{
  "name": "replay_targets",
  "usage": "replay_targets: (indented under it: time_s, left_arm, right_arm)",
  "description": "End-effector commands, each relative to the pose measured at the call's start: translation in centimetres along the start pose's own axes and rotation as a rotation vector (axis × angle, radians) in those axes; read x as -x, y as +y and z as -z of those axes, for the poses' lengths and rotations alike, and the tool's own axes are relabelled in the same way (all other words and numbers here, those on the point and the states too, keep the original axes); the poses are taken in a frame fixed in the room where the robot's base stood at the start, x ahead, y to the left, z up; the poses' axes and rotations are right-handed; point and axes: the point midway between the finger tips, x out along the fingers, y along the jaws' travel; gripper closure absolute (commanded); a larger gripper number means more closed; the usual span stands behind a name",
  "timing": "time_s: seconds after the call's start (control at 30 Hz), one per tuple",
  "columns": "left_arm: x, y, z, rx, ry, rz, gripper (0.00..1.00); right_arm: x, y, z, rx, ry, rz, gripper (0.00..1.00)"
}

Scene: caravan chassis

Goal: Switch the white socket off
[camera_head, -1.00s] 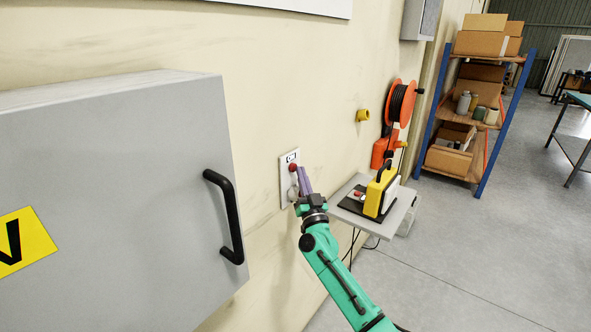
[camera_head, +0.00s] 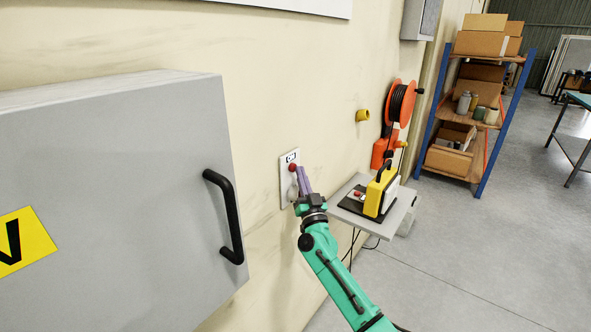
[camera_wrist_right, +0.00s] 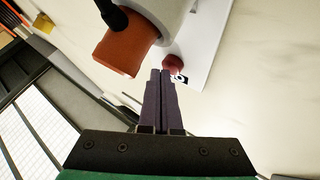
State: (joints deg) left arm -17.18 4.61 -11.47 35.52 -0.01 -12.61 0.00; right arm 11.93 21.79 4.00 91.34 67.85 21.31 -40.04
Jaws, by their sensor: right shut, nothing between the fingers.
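The white socket (camera_head: 285,182) is a tall plate on the cream wall, right of the grey cabinet. A red button (camera_head: 292,167) sits on its upper part, below a small black-and-white marking. A round grey-white part with a reddish-brown piece (camera_wrist_right: 127,52) and a black cable sticks out of the plate in the right wrist view. My right gripper (camera_head: 301,170) is shut and empty, its purple fingers pointing at the button. In the right wrist view the fingertips (camera_wrist_right: 161,73) are close beside the red button (camera_wrist_right: 172,63); I cannot tell whether they touch. My left gripper is not in view.
A grey cabinet (camera_head: 120,190) with a black handle juts out left of the socket. A small grey shelf (camera_head: 391,221) with a yellow-and-black device (camera_head: 381,190) stands to the right. An orange cable reel (camera_head: 401,104) hangs beyond.

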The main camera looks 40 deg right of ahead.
Motion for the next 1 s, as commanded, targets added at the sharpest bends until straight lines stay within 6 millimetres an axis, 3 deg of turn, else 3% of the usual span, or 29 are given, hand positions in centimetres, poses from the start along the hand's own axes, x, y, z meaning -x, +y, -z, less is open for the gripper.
replay_targets:
  time_s: [0.47,0.83,1.0]
  left_arm:
    - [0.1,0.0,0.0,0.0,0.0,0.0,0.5]
    - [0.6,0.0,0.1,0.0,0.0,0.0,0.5]
    - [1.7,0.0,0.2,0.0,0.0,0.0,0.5]
  right_arm:
    - [-0.5,-0.4,-0.2,-0.001,0.0,0.001,1.0]
    - [0.1,0.0,0.0,0.0,-0.001,0.001,1.0]
    - [1.2,0.9,1.1,0.002,-0.002,0.0,1.0]
